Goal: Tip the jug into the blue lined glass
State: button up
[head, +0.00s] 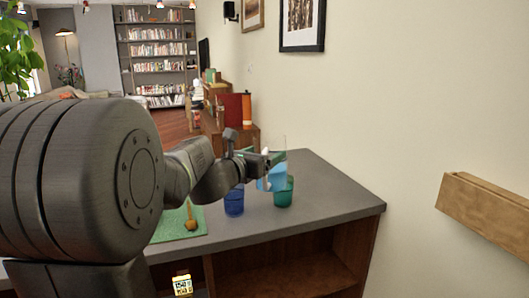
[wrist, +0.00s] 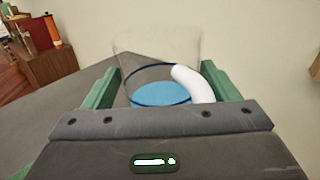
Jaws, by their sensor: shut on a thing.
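My gripper (wrist: 160,84) is shut on the jug (wrist: 150,50), a clear vessel with a white curved handle (wrist: 194,82) and light blue contents seen inside it. In the head view the jug (head: 272,179) is held above the counter, looking slightly tilted, partly behind my gripper (head: 264,158). A blue glass (head: 234,202) with faint lines stands upright on the counter, left of the jug. Neither glass shows in the wrist view.
The grey counter (head: 325,200) is bare to the right, up to its edge near the wall. A wooden wall ledge (head: 485,210) juts out at the right.

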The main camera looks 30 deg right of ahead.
jog(key=w+a+f+n+p, duration=0.2)
jog(key=w+f+n+p, duration=0.4)
jog(key=n+p, duration=0.2)
jog(key=shift+a+f, duration=0.15)
jog(key=shift+a, duration=0.15)
dwell(0.6)
jog(key=shift+w+f, duration=0.1)
jog(key=shift+f, duration=0.15)
jog(key=shift+w+a+f+n, duration=0.15)
jog(key=shift+w+f+n, duration=0.05)
jog(key=shift+f+n, duration=0.4)
jog(key=shift+w+a+r+n+p, duration=0.15)
jog(key=shift+r+n+p, duration=0.2)
jog(key=shift+n, duration=0.45)
jog(key=shift+w+r+n+p, duration=0.15)
jog(key=shift+r+n, duration=0.3)
jog(key=shift+n, duration=0.35)
dwell(2.3)
jog(key=shift+r+n, duration=0.15)
jog(key=shift+n, duration=0.25)
dwell(1.2)
